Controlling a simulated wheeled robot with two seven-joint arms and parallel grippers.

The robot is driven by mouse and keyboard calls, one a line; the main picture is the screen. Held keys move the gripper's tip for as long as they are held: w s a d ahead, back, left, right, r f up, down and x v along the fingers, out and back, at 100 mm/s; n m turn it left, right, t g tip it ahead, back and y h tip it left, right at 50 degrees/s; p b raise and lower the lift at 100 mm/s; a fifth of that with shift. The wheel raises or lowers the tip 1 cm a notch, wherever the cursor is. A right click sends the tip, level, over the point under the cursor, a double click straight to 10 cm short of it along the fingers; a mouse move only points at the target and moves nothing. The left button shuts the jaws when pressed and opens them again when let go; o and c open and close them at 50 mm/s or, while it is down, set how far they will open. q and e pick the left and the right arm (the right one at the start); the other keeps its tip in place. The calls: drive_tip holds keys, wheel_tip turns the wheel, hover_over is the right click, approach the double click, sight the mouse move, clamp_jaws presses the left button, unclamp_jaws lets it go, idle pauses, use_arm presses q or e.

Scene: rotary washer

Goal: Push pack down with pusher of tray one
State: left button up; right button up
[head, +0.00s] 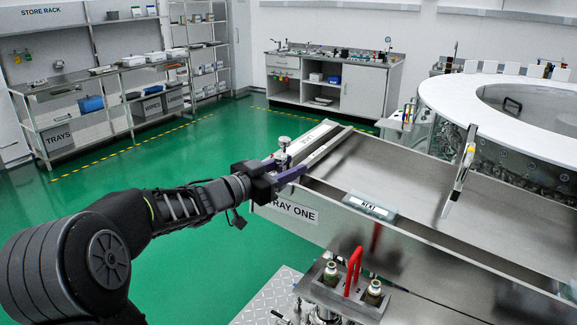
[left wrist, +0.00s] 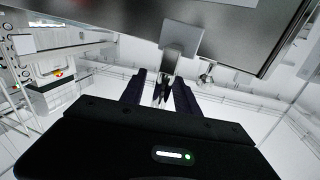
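Tray one (head: 400,165) is a long metal tray, with its name plate (head: 290,210) on the near left end. A pale bar (head: 312,138) with a round knob (head: 284,142) lies across its left end; it looks like the pusher. My left gripper (head: 285,168) is at this end, just below the knob. In the left wrist view its dark fingers (left wrist: 160,92) stand apart on either side of a metal post (left wrist: 180,45) under the tray edge. I cannot tell whether they press on it. No pack is clearly visible. My right gripper is not in view.
A thin upright plate (head: 460,172) stands across the tray. A small display (head: 370,205) sits on the near rim. The round white washer (head: 445,95) is at right; green floor lies open at left.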

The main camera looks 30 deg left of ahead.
use_arm(q)
drive_tip(key=shift+c, duration=0.2)
clamp_jaws()
idle(1.1)
